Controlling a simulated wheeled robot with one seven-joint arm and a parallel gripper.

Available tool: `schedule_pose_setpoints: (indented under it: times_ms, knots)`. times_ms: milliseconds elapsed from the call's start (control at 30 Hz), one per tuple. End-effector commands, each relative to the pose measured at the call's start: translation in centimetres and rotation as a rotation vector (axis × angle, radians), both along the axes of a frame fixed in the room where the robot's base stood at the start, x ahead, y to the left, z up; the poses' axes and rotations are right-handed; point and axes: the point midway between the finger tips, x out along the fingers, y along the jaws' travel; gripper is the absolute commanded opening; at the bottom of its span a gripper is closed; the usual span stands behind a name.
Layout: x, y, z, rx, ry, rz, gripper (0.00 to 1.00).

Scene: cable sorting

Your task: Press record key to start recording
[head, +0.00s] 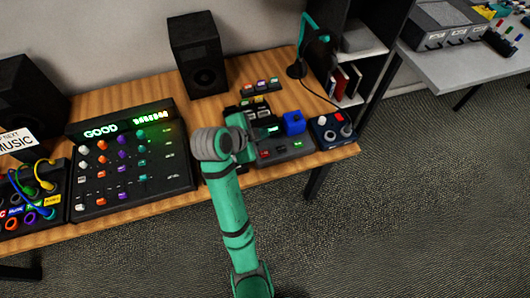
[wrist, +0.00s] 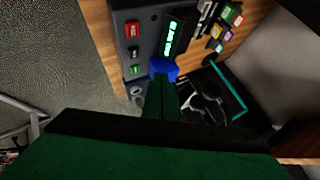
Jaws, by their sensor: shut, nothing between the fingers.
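The dark recorder (head: 272,157) sits near the right end of the wooden desk. Its red key (head: 265,154) is on the front strip, with a green key (head: 298,144) further right. In the wrist view the red key (wrist: 132,29) is at the upper left, apart from my fingers, and the recorder's green display (wrist: 171,38) is lit. A blue block (wrist: 163,68) shows just beyond my fingertips; it also shows in the head view (head: 293,122). My gripper (wrist: 163,82) is shut and empty. Whether its tips touch the blue block cannot be told.
A mixer (head: 130,195) with coloured knobs and a lit "GOOD" sign stands left of the recorder. A knob box (head: 332,132) sits close on its right. A speaker (head: 198,55), a headphone stand (head: 305,50) and several small coloured keys (head: 261,86) are behind.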

Motion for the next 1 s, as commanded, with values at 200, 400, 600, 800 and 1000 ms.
schedule_pose_setpoints:
  times_ms: [200, 400, 600, 800, 1000]
  knots:
    - [0.0, 0.0, -0.1, -0.001, 0.001, 0.001, 0.0]
    - [0.0, 0.0, -1.3, -0.003, 0.002, 0.003, 0.0]
    - [-0.1, 0.0, -3.8, -0.003, 0.004, 0.004, 0.0]
    - [-0.1, 0.0, -6.3, -0.002, 0.004, 0.003, 0.0]
    - [0.0, 0.0, -8.0, -0.002, 0.002, 0.003, 0.0]
